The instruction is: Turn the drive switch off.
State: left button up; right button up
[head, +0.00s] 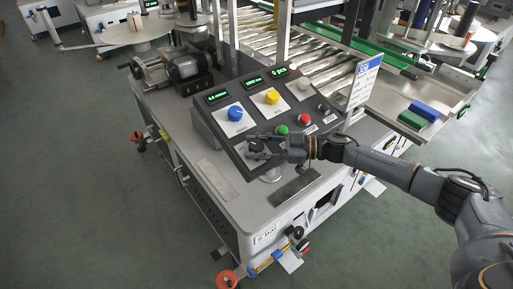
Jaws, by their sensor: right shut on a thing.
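The control panel (222,131) is a dark sloping box on the labeller's grey top. It carries a blue knob (235,113), a yellow knob (271,96) and a pale knob (304,84). Below them are a green button (282,130), a red button (304,119) and a dark knob (323,109). My right gripper (257,149) reaches in from the right to the panel's lower left corner, left of the green button. It is shut on what seems to be the drive switch, mostly hidden by the fingers, so its setting cannot be read. My left gripper is out of view.
Small green displays (253,83) are lit above the knobs. A blue-and-white sign (363,79) stands right of the panel, near my right arm. A motor (187,67) sits behind left. A conveyor and a tray with blue and green blocks (424,111) lie right.

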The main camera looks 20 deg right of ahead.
jog(key=shift+n+g+b, duration=0.5)
jog(key=shift+n+g, duration=0.7)
jog(key=shift+g, duration=0.2)
jog(key=shift+r, duration=0.1)
jog(key=o, duration=1.2)
jog(key=shift+a, duration=0.1)
jog(key=shift+d, duration=0.2)
jog(key=v, duration=1.1)
jog(key=shift+d, duration=0.4)
